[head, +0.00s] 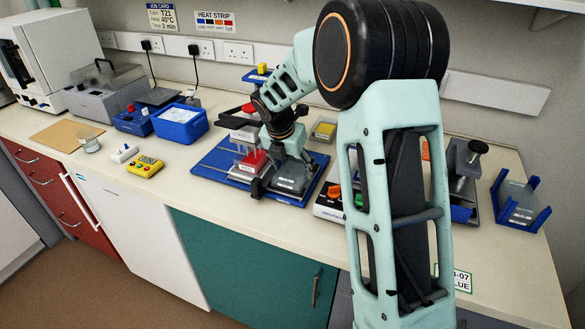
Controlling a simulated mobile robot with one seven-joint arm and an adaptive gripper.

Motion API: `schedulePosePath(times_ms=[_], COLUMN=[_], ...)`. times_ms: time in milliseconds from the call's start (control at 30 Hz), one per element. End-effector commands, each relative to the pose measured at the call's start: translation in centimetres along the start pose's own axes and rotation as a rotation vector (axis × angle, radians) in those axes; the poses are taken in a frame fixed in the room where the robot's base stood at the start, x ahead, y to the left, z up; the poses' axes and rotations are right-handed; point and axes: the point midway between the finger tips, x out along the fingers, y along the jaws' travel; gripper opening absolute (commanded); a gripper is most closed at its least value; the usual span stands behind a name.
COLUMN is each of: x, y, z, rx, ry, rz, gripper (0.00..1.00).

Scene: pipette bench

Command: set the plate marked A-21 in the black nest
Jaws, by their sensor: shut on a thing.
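My gripper (283,174) points down over the blue tray (209,170) in the middle of the bench. It is shut on a grey, clear-sided plate (291,183) with small pale labels. The labels are too small to read, so I cannot tell whether it is A-21. The plate is low over the tray's right part; I cannot tell whether it touches anything below.
A blue holder with a clear plate (520,204) is at the far right. My arm hides part of the bench.

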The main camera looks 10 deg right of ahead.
Motion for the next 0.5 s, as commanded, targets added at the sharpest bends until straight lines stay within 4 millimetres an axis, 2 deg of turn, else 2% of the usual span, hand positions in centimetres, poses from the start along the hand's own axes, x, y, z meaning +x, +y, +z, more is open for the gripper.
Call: schedulePosePath(times_ms=[433,467,500], x=[0.88,0.89,0.84], y=[0.02,0.02,0.02], z=[-0.37,-0.38,-0.35], rx=[0.000,0.000,0.000], ry=[-0.001,-0.001,-0.002], rz=[0.001,0.001,0.001], gripper=[0.38,0.63,0.67])
